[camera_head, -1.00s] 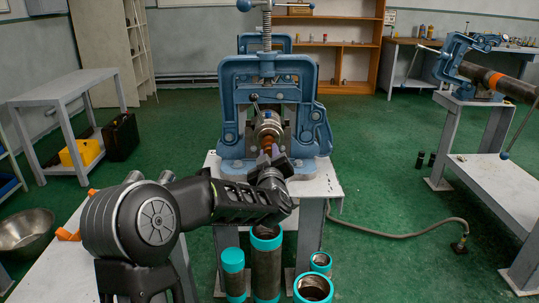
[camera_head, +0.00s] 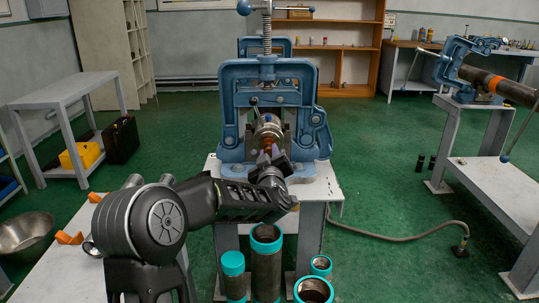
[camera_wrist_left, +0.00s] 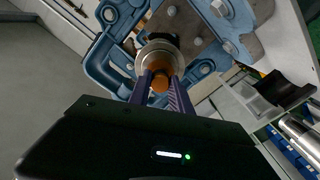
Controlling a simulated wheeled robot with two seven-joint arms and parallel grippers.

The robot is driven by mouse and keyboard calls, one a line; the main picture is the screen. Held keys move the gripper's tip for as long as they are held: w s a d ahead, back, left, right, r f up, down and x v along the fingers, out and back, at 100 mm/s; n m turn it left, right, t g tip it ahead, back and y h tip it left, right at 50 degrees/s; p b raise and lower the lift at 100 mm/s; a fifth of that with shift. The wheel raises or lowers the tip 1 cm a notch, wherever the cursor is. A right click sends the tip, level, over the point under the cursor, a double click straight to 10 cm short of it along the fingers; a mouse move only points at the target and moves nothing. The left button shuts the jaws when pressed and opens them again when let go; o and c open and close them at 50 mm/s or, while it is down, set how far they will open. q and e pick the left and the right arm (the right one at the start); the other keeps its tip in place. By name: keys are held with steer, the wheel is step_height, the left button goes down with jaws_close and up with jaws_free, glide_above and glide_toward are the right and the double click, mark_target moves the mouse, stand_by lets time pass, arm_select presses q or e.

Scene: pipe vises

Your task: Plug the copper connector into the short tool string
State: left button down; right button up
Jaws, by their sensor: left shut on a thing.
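The copper connector (camera_head: 268,149) is held at the tip of my left gripper (camera_head: 270,158). In the left wrist view the copper connector (camera_wrist_left: 160,83) sits between the two purple-grey fingers of my left gripper (camera_wrist_left: 163,88), which are shut on it. The short tool string (camera_head: 267,132) is a silvery ring-shaped end clamped in the blue pipe vise (camera_head: 228,115). In the left wrist view the tool string's end (camera_wrist_left: 158,56) lies directly ahead of the fingers, in line with the connector. The exact contact or depth between them cannot be told. My right gripper is out of view.
Several pipes with teal ends (camera_head: 266,262) stand in front of the vise table (camera_head: 320,188). A second vise (camera_head: 465,68) holds a long pipe at the right. A metal bowl (camera_head: 27,233) is at the lower left. A hose (camera_head: 400,233) lies on the green floor.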

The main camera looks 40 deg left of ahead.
arm_select(q)
steer(key=shift+w+a, duration=0.1)
steer(key=shift+w, duration=0.05)
stand_by(0.5)
steer(key=shift+x, duration=0.75)
steer(key=c, duration=1.1)
jaws_free()
steer(key=v, duration=0.7)
steer(key=shift+s+d, duration=0.25)
steer(key=shift+s, duration=0.05)
